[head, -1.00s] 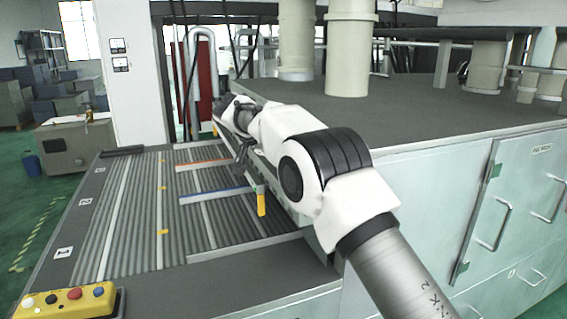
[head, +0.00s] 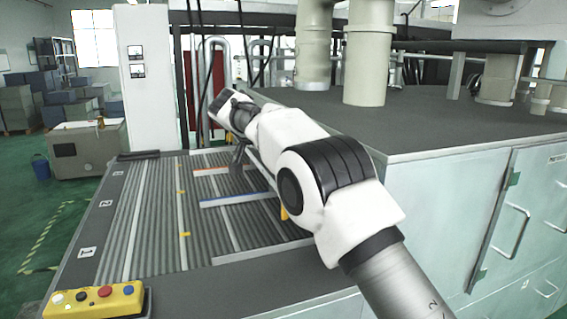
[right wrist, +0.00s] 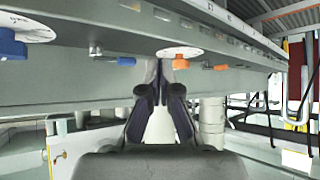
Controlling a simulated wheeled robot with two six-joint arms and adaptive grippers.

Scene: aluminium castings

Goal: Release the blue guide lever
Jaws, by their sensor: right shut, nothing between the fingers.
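In the right wrist view a small blue lever (right wrist: 126,61) hangs under the grey rail, left of my fingertips. A blue knob (right wrist: 12,42) with a white dial is at the far left. My right gripper (right wrist: 165,72) is shut and empty. Its fingertips are apart from the blue lever and overlap the view just below an orange knob (right wrist: 180,62); contact cannot be told. In the head view my right gripper (head: 238,158) is above the ribbed conveyor's right side, beyond the blue guide bar (head: 235,197). The levers are hidden there. My left gripper is out of view.
An orange lever (right wrist: 220,67) is right of the fingertips. The ribbed conveyor (head: 150,230) has an orange bar (head: 212,170) farther back. A yellow button box (head: 95,300) is at front left. The pale green cabinet (head: 440,210) borders the right arm.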

